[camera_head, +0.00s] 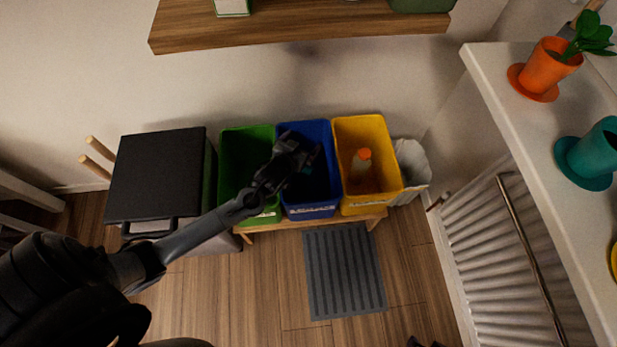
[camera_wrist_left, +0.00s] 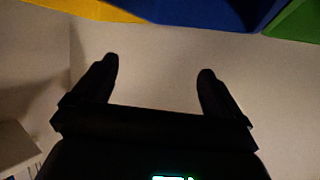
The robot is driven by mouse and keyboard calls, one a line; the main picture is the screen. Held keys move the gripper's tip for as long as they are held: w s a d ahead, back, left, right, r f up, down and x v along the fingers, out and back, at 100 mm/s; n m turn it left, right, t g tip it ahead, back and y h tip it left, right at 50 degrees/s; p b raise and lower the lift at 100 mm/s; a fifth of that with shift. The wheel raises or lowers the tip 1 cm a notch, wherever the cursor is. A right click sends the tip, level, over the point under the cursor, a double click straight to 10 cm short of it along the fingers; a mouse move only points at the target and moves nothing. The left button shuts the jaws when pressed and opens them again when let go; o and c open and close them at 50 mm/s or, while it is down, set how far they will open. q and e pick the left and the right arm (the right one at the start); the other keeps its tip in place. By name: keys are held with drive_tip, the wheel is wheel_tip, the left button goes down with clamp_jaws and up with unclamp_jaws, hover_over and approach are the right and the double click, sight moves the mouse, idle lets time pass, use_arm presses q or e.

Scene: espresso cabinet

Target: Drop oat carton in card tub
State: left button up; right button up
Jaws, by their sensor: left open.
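My left gripper (camera_head: 290,155) is over the blue tub (camera_head: 313,211), in front of its back part. In the left wrist view its two fingers (camera_wrist_left: 157,85) are apart, with nothing between them. The blue tub also shows at the top of the left wrist view (camera_wrist_left: 205,10). Its front label is too small to read, so I cannot confirm it is the card tub. I cannot make out an oat carton for sure; the blue tub's inside is dark and partly hidden by my gripper. Dark tips at the head view's bottom edge may be my right gripper (camera_head: 425,343).
A green tub (camera_head: 233,150) stands left of the blue one. A yellow tub (camera_head: 351,128) on the right holds an orange-capped bottle (camera_head: 361,166). A black-lidded bin (camera_head: 158,175) stands far left. A wooden shelf (camera_head: 300,30) overhangs behind; a white counter (camera_head: 520,130) is at right.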

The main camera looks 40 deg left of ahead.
use_arm(q)
drive_tip(key=p+v, duration=0.5)
drive_tip(key=v, duration=0.5)
drive_tip(key=shift+s, duration=0.4)
drive_tip(key=shift+d+r, duration=0.1)
drive_tip(key=shift+r, duration=0.1)
